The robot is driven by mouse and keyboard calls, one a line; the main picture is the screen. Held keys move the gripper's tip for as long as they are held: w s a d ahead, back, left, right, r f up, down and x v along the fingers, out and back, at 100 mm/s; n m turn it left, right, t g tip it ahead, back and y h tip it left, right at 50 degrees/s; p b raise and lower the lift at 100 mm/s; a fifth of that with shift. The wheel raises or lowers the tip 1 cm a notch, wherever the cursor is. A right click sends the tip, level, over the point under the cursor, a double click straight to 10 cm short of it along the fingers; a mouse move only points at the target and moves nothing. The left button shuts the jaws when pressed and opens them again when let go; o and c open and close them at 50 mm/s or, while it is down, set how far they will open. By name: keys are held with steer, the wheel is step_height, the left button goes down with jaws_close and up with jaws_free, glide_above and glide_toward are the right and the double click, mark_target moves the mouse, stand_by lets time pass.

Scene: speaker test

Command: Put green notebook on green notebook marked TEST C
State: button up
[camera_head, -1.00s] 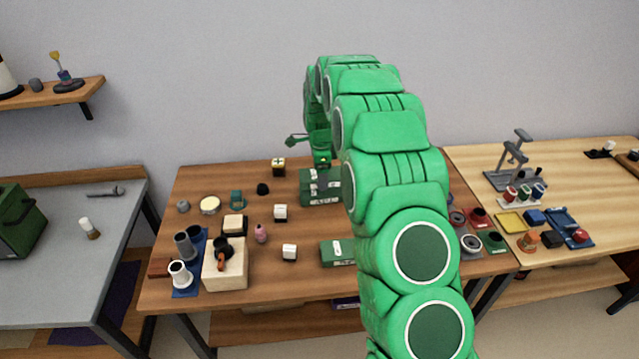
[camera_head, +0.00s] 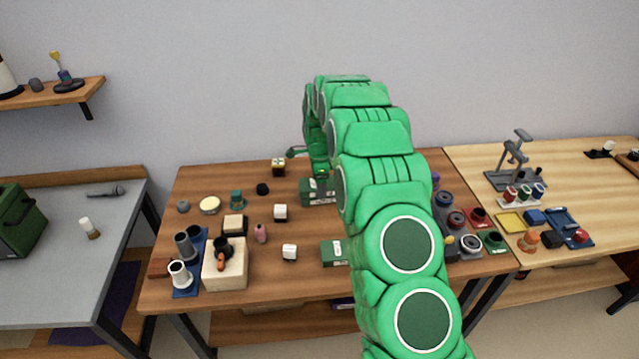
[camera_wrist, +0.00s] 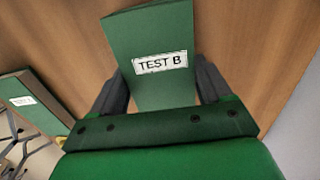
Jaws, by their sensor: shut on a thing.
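A green notebook with a white label reading TEST B (camera_wrist: 150,35) lies between the two dark fingers of my gripper (camera_wrist: 160,86) in the wrist view. My gripper is shut on it. In the head view my gripper (camera_head: 320,172) is at the back middle of the brown table, with green notebook surface (camera_head: 312,192) just below it. I cannot tell there whether the held notebook touches anything beneath. Another green notebook (camera_head: 334,253) lies nearer the front edge, partly hidden by my arm. A green notebook with a white label too small to read (camera_wrist: 38,108) is at left in the wrist view.
Cups and trays, including a red tray (camera_head: 480,218), stand right of my arm. A grey table stands at far left.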

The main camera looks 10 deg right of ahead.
steer(key=shift+f, duration=0.1)
steer(key=o, duration=1.1)
step_height(320, 180, up, 11)
steer(key=s+d+r+n, duration=0.1)
steer(key=s+r+n, duration=0.3)
steer(key=s+r, duration=0.55)
steer(key=s+d+r+n, duration=0.1)
steer(key=s+r+n, duration=0.15)
steer(key=s, duration=0.45)
steer(key=s+d+r+n, duration=0.1)
steer(key=s+r+n, duration=0.15)
steer(key=s, duration=0.55)
steer(key=s+n, duration=0.3)
steer(key=s, duration=0.7)
steer(key=s+d+n+g, duration=0.1)
steer(key=s+n, duration=0.2)
steer(key=s, duration=0.8)
steer(key=s+n, duration=0.3)
steer(key=s, duration=0.8)
steer(key=shift+d+f+g, duration=0.1)
steer(key=shift+d+g, duration=0.25)
steer(key=shift+g, duration=0.05)
